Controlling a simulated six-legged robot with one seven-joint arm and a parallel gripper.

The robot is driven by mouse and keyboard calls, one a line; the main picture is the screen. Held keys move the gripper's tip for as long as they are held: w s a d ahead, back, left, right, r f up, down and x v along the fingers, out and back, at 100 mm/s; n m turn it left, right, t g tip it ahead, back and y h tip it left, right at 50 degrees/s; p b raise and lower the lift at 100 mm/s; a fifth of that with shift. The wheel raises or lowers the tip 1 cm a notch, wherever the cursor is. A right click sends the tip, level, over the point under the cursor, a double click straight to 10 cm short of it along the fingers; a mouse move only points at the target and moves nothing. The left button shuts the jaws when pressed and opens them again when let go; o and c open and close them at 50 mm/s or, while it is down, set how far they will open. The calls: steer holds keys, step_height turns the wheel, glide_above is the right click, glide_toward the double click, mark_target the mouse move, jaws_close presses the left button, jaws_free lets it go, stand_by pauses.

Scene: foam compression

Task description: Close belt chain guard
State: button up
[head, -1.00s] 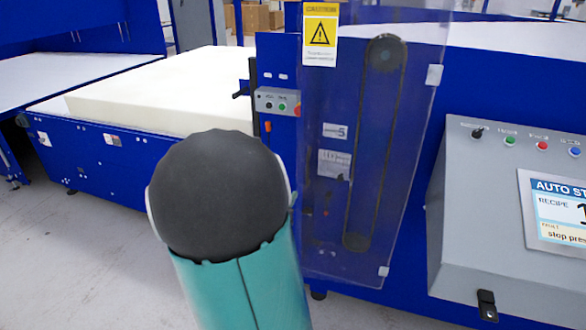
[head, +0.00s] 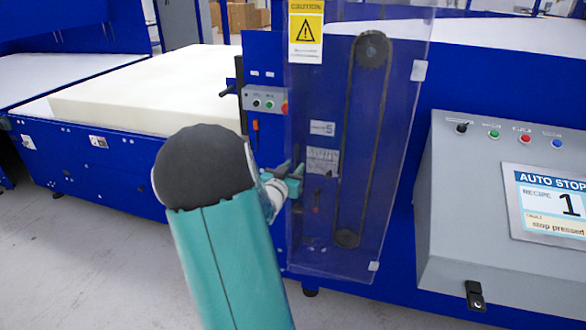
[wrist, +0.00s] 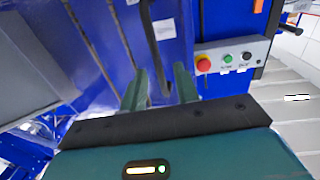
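The belt chain guard (head: 402,130) is a clear panel with a yellow caution label (head: 306,30). It stands in front of the dark looped chain (head: 348,140) on the blue machine. The frames do not settle how far it is swung out. My gripper (head: 296,172) is at the guard's left edge, at about mid-height. In the wrist view my gripper (wrist: 160,85) has its two green fingers apart. A dark upright bar (wrist: 150,40) shows between and beyond them. I cannot tell whether they touch it.
A small control box (head: 262,100) with buttons is left of the guard; it also shows in the wrist view (wrist: 232,55). A grey console (head: 480,210) with a screen is at right. A cream foam block (head: 140,95) lies on the left conveyor. Open floor shows at lower left.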

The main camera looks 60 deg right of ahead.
steer(key=shift+d, duration=0.2)
steer(key=shift+c, duration=0.4)
jaws_close()
steer(key=d, duration=0.1)
steer(key=w+d, duration=0.1)
steer(key=d, duration=0.1)
steer(key=shift+w+d+r, duration=0.15)
steer(key=shift+w+d, duration=0.1)
